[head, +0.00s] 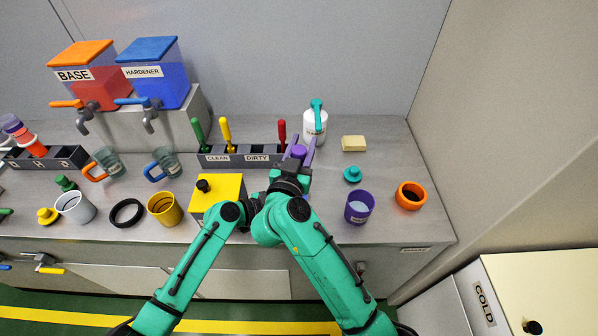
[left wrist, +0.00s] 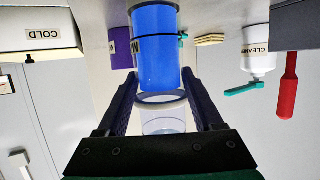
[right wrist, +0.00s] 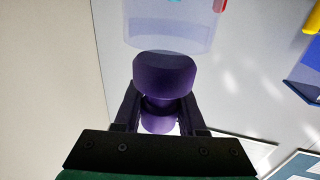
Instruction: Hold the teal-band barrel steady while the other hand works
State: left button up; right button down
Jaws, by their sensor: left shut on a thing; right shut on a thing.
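My right gripper (right wrist: 160,120) is shut on a purple knobbed part (right wrist: 164,75), upright in the jaws. In the head view, the right gripper (head: 303,150) is above the bench, in front of the caddy. A translucent cylinder (right wrist: 168,28) lies just beyond the knob in the right wrist view; I cannot tell whether they touch. My left gripper (left wrist: 160,118) is shut on a clear, pale-rimmed barrel (left wrist: 165,122). A blue cylinder with a dark line (left wrist: 155,60) extends beyond its rim. I cannot make out a teal band.
A dark caddy (head: 225,158) with coloured-handled tools stands behind. A yellow box (head: 218,188) is just left. A purple cup (head: 359,207), orange ring-shaped cup (head: 410,195), small teal part (head: 352,174) and cleaner bottle (head: 314,125) stand right.

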jog(key=shift+r, duration=0.25)
pick_arm(q)
jog(key=o, duration=1.6)
pick_arm(e)
notch_tip(320, 180, up, 4)
pick_arm(q)
jog(key=v, duration=1.2)
pick_arm(e)
jog(key=shift+d, duration=0.1)
